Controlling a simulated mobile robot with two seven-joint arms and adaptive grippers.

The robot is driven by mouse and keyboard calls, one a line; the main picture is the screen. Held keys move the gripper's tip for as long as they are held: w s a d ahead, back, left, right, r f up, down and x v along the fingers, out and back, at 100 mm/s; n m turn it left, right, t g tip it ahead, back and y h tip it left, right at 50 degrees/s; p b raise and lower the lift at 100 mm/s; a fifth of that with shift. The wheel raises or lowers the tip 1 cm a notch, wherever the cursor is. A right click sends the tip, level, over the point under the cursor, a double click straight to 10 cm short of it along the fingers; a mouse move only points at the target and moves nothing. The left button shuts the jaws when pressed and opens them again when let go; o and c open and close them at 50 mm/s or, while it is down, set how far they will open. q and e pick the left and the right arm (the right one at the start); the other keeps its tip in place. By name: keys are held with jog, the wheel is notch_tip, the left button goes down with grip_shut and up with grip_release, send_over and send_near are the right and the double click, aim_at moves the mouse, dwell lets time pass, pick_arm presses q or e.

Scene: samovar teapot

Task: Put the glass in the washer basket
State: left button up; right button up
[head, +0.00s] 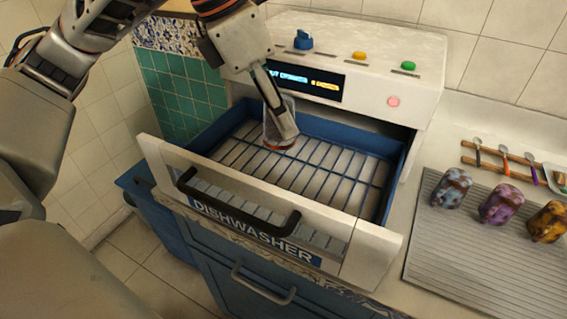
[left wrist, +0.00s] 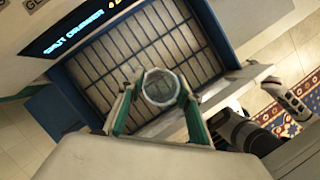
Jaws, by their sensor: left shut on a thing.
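A clear glass (head: 268,127) with a reddish base stands roughly upright inside the dishwasher's pulled-out drawer. My left gripper (head: 283,128) reaches down from above and is shut on the glass; its finger hides part of the glass. In the left wrist view the round rim of the glass (left wrist: 160,87) shows between the fingers of my left gripper (left wrist: 159,106). The washer basket (head: 330,178) is a wire rack with blue walls. The glass is over its rear left part, at or just above the wires; I cannot tell if it touches.
The basket is otherwise empty, with free room right and front. The dishwasher body (head: 425,65) with its control panel stands behind. The drawer front (head: 345,245) has a black handle (head: 235,212).

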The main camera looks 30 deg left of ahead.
pick_arm(q)
notch_tip(320, 180, down, 11)
jog(key=b, duration=0.2)
jog(key=shift+r+b, duration=0.2)
jog(key=shift+b, duration=0.1)
jog(key=shift+f, duration=0.1)
jog(key=o, duration=1.1)
pick_arm(e)
jog(key=shift+w+a+r, duration=0.25)
jog(key=shift+w+a, duration=0.3)
jog(key=shift+a, duration=0.1)
